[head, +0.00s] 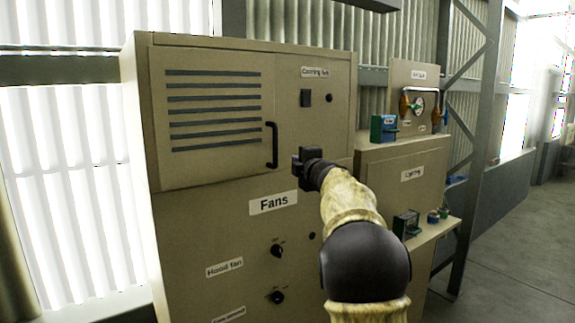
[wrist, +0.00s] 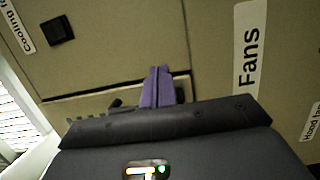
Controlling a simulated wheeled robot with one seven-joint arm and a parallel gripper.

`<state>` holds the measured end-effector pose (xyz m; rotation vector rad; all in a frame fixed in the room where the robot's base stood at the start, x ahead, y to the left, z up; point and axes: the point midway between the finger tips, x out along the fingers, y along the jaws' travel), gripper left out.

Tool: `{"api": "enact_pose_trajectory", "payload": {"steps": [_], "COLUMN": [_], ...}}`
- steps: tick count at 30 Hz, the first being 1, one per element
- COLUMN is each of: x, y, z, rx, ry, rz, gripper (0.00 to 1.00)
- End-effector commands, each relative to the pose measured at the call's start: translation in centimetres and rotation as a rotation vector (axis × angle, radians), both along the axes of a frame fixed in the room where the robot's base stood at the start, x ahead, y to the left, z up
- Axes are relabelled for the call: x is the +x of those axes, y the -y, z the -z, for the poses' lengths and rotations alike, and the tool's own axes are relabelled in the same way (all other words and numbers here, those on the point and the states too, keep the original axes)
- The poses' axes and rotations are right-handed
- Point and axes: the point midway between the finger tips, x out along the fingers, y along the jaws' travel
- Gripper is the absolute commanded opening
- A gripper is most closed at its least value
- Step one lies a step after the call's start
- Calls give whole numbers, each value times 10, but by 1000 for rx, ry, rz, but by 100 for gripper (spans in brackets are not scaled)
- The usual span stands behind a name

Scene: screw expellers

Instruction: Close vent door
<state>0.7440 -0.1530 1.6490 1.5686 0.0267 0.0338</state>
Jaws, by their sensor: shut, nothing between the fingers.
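The vent door (head: 215,165) is the louvered beige panel at the upper left of the fan cabinet, with a black vertical handle (head: 272,145) near its right edge. It lies close to the cabinet face; I cannot tell whether it is fully flush. My gripper (head: 300,168) is just right of the handle's lower end, in front of the cabinet. In the wrist view its purple fingers (wrist: 158,88) are together and empty, near the dark seam beside the door (wrist: 90,103). Whether they touch the door is unclear. My gripper body hides most of the door there.
The fan cabinet (head: 190,230) carries a "Fans" label (head: 273,203), a black switch (head: 306,98) and knobs (head: 277,251) below. A lower lighting cabinet (head: 390,180) with small boxes stands to the right. Open floor (head: 510,240) lies farther right.

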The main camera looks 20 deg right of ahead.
Motion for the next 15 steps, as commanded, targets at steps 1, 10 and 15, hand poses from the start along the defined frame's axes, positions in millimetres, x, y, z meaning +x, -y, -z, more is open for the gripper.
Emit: {"api": "enact_pose_trajectory", "payload": {"steps": [1,10,15], "x": [-5,-32,-39], "y": [11,59,71], "z": [3,2,1], "rx": [0,-1,0], "ry": [-1,1,0], "rz": [3,2,-1], "gripper": [0,0,0]}}
